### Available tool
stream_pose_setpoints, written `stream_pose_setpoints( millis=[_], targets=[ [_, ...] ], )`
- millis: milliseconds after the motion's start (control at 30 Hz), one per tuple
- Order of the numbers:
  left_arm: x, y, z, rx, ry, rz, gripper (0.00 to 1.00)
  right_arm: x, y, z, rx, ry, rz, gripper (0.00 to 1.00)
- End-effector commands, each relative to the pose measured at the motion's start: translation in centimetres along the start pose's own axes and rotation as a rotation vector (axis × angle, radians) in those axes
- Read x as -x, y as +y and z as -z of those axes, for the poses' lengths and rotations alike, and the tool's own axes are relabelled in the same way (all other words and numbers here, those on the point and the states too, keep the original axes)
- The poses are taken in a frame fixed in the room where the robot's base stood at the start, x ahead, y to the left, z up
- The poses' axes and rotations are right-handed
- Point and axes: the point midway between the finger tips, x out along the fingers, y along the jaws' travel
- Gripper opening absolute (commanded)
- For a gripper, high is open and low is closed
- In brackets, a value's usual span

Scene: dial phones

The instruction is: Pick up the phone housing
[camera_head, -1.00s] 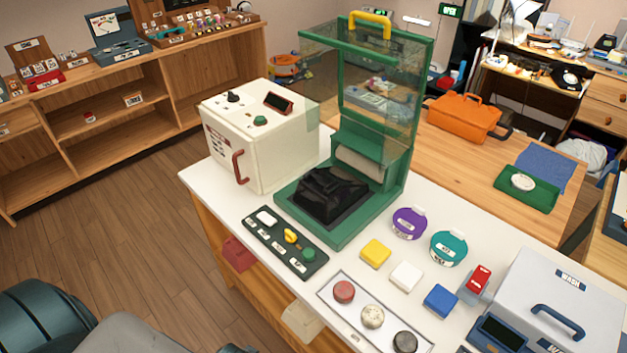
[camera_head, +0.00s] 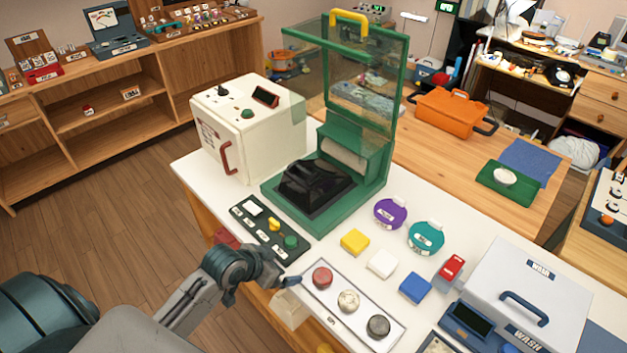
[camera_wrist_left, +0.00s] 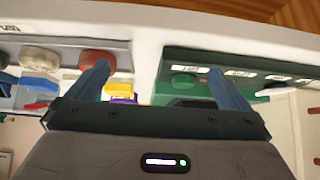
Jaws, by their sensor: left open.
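The black phone housing (camera_head: 314,188) sits on the base of the green machine (camera_head: 372,184), under its raised clear cover. My left gripper (camera_head: 291,283) is at the front edge of the white table, beside the tray with round pieces and well short of the housing. In the left wrist view its two blue fingers (camera_wrist_left: 158,72) are spread apart with nothing between them. The housing cannot be made out clearly there. My right gripper is not in view.
A black control panel (camera_head: 270,228) with knobs lies in front of the machine. A white box (camera_head: 245,135) stands to its left. The tray (camera_head: 328,302) holds red, cream and dark round pieces. Coloured blocks and a grey wash box (camera_head: 560,270) are to the right.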

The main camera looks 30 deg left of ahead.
Motion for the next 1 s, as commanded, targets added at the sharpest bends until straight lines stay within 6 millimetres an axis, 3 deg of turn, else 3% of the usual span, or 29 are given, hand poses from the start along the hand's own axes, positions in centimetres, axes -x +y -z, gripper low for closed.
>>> stream_pose_setpoints(
  millis=[200,400,567,1000],
  targets=[
    [-0.3,-5.8,8.7,-0.034,0.220,-0.037,1.00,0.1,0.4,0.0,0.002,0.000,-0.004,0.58],
    [1.4,-11.8,16.4,-0.024,0.417,-0.039,1.00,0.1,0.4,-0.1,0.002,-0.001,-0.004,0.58],
    [1.6,-13.3,18.6,-0.011,0.471,-0.036,1.00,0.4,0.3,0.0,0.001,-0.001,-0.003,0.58],
    [-2.8,-13.0,20.7,-0.013,0.468,-0.038,1.00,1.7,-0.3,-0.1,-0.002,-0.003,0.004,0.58]
  ],
)
